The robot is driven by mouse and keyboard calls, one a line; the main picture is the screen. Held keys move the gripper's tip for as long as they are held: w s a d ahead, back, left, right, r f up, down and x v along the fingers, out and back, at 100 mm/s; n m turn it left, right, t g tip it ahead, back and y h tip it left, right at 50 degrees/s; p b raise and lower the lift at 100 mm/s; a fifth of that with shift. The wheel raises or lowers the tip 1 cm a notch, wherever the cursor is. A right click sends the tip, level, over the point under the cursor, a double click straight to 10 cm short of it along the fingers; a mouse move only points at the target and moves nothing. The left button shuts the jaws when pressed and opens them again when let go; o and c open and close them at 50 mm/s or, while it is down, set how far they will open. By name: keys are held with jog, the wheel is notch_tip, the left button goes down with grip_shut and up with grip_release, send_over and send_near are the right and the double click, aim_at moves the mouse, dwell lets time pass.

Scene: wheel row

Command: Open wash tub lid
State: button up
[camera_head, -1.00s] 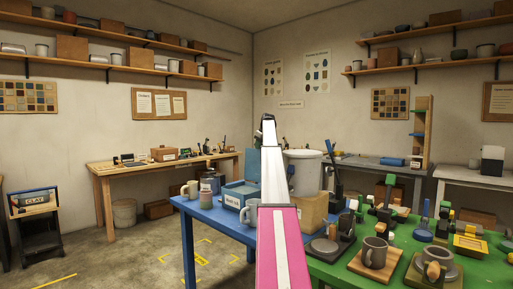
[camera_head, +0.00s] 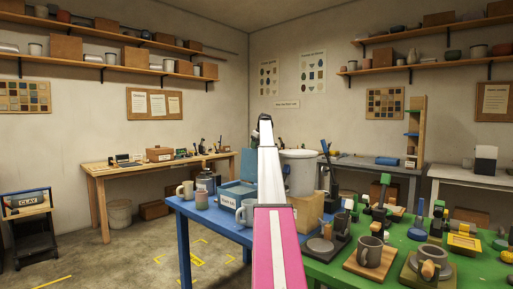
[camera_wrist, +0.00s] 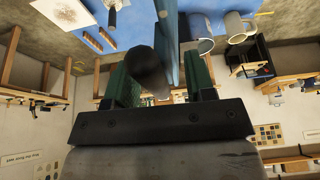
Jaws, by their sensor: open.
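The wash tub (camera_head: 228,200) is a blue box with a white label on the blue table, left of my arm in the head view. A blue panel (camera_head: 248,164), apparently its lid, stands upright at the tub's back. My arm hides part of both. In the wrist view, my gripper (camera_wrist: 160,76) is open, with green fingers apart. A dark rounded piece (camera_wrist: 149,72), perhaps the lid's handle, lies between them, nearer the left finger. A thin blue panel edge (camera_wrist: 190,70) shows beside the right finger. I cannot tell whether either finger touches them.
Mugs (camera_head: 185,189) and a lidded jar (camera_head: 206,181) stand on the blue table near the tub. A white bucket (camera_head: 300,172) and a cardboard box (camera_head: 307,210) are right of my arm. The green table (camera_head: 400,263) at right is crowded.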

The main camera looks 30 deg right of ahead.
jog(key=v, duration=1)
jog(key=shift+s+r, duration=0.1)
jog(key=shift+r, duration=0.15)
jog(key=shift+d, duration=0.1)
